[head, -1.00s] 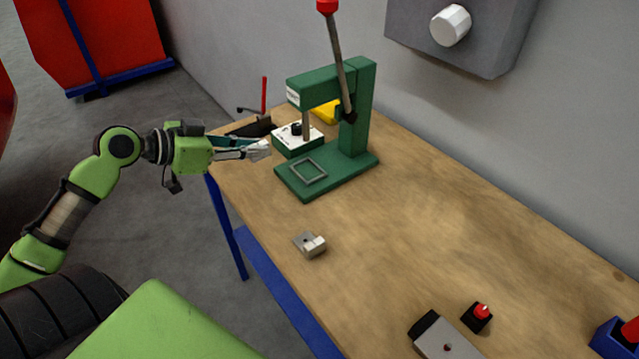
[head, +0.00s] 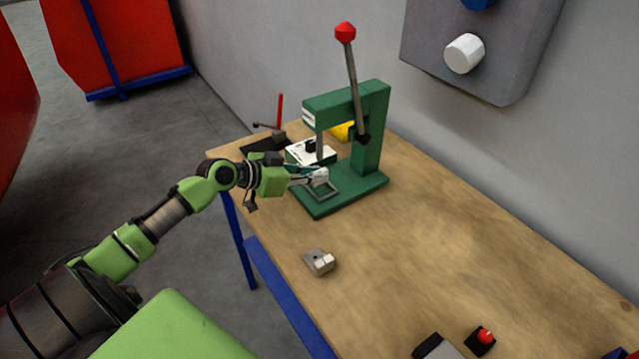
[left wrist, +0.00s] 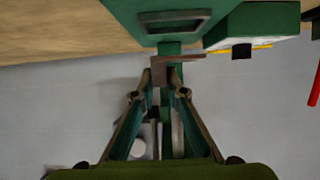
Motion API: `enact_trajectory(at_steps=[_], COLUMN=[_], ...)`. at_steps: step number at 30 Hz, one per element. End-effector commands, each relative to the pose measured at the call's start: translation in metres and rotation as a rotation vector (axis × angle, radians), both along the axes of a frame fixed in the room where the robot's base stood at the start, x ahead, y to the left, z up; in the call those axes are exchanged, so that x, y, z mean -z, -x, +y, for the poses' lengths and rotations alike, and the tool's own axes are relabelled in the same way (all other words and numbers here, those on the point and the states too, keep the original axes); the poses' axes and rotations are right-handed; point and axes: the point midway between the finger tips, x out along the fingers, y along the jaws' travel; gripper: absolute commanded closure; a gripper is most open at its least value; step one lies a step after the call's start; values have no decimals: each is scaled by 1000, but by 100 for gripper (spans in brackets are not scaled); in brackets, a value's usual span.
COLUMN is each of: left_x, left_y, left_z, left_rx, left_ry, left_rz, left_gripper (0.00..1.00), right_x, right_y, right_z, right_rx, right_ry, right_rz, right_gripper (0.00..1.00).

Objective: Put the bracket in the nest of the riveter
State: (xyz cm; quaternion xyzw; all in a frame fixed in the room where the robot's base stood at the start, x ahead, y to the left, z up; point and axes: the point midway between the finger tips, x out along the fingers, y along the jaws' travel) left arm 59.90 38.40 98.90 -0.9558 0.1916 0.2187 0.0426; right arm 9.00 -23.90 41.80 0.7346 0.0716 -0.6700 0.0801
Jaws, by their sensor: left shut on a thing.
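The green riveter (head: 372,140) stands on the wooden table with its red-knobbed lever raised. Its nest (head: 331,194) is a grey square frame on the base, and also shows in the left wrist view (left wrist: 176,22). In the left wrist view the bracket (left wrist: 184,57) sits at the fingertips and shows apart from the nest frame. My right gripper is in neither view.
A white-topped green box (head: 308,153) stands just behind the riveter's base. A red button on a black box (head: 481,340) is at the lower right. The table's middle is clear.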

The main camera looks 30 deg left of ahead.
Motion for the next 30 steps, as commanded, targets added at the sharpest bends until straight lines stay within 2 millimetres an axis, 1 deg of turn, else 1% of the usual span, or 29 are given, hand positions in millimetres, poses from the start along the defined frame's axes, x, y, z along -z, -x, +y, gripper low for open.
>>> enact_trajectory(at_steps=[1, 8, 12, 15, 23, 27, 28, 30], left_x=[3, 20, 40, 48, 51, 55, 55, 53], left_y=[-5, -17, -15, -15, -15, -15, -15, -15], left_z=[-2, -8, -7, -7, -7, -7, -7, -7], left_rx=[-2, 0, -2, 0, 0, 0, 0, 0], left_ry=[4, 2, 4, 1, -1, -1, -1, -1], left_rz=[-1, 0, 3, 0, 0, 0, 0, 0], left_gripper=[100, 100, 100, 100, 100, 100, 85, 71], right_x=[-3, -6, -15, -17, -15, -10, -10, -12], right_y=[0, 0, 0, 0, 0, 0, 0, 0], right_z=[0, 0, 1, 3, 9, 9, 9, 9], right_rx=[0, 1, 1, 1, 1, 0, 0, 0], right_ry=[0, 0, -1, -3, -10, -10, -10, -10], right_rz=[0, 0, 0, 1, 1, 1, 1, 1], right_gripper=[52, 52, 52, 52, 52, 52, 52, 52])
